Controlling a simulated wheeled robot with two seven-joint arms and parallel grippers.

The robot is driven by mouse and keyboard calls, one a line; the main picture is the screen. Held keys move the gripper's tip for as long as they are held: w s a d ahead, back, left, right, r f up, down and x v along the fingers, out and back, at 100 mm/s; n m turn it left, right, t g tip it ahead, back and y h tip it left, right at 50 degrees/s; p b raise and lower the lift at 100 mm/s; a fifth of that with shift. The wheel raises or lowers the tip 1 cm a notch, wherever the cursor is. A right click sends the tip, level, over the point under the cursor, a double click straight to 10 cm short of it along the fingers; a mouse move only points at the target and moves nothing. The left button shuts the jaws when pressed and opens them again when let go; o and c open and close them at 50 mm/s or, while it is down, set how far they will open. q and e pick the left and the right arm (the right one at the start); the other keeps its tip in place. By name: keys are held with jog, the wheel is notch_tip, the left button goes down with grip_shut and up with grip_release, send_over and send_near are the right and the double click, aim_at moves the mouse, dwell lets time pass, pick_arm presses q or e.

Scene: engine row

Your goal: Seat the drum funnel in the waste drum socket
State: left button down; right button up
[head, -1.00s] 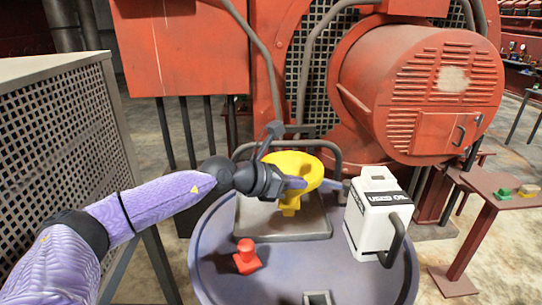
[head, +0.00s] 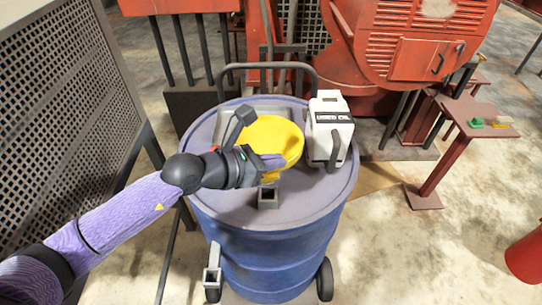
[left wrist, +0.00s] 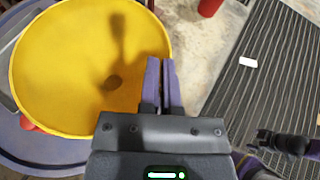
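The yellow drum funnel (head: 272,138) is over the lid of the blue waste drum (head: 265,255). My left gripper (head: 268,163) is shut on its rim; the left wrist view shows the fingers (left wrist: 160,85) close together at the edge of the bowl (left wrist: 70,60). The square grey socket (head: 268,197) stands on the front of the lid, just below the funnel in the head view. Part of the yellow spout shows just above it; whether they touch I cannot tell. A dark gripper, apparently my right one (left wrist: 312,147), shows at the edge of the left wrist view, its fingers unclear.
A white used-oil can (head: 331,128) stands on the lid right of the funnel. A red plug (left wrist: 30,123) is mostly hidden behind the gripper and funnel. A mesh panel (head: 60,120) stands left, and a red engine (head: 400,40) behind.

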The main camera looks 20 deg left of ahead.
pick_arm(q)
notch_tip(320, 180, down, 9)
jog(key=b, duration=0.7)
jog(key=shift+b, duration=0.3)
jog(key=c, duration=0.8)
grip_release()
jog(key=shift+o, duration=0.2)
jog(key=shift+a, duration=0.1)
jog(key=b+v, duration=0.1)
jog(key=v, duration=0.8)
jog(key=shift+s+a+r, duration=0.15)
jog(key=shift+s, duration=0.2)
